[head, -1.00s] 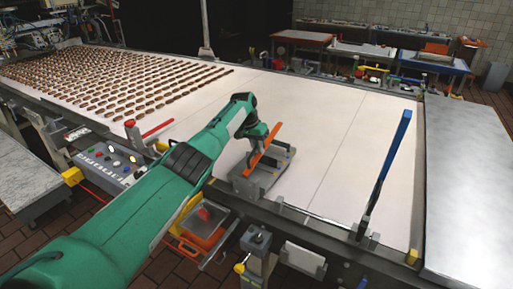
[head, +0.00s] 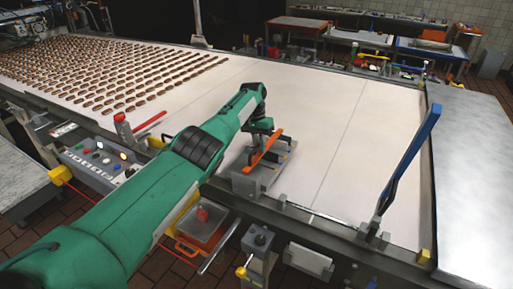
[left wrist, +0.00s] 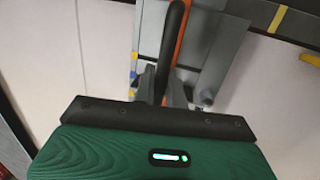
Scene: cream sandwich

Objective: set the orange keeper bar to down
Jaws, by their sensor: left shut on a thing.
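The orange keeper bar (head: 268,146) slants up to the right over a grey metal fixture (head: 248,184) at the near edge of the white belt. My left gripper (head: 257,152) is at the bar, partly hidden behind it. In the left wrist view the fingers (left wrist: 167,92) are shut around a dark, slim handle-like part (left wrist: 172,45), with the orange bar (left wrist: 184,38) showing right along it. The grey plates of the fixture lie below. The exact contact is hidden between the fingers. My right gripper is out of view.
Rows of brown cookies (head: 120,75) lie on the far left of the belt (head: 310,120). A control box (head: 100,158) and a red-topped post (head: 123,130) are at the left. The belt beyond the fixture is clear.

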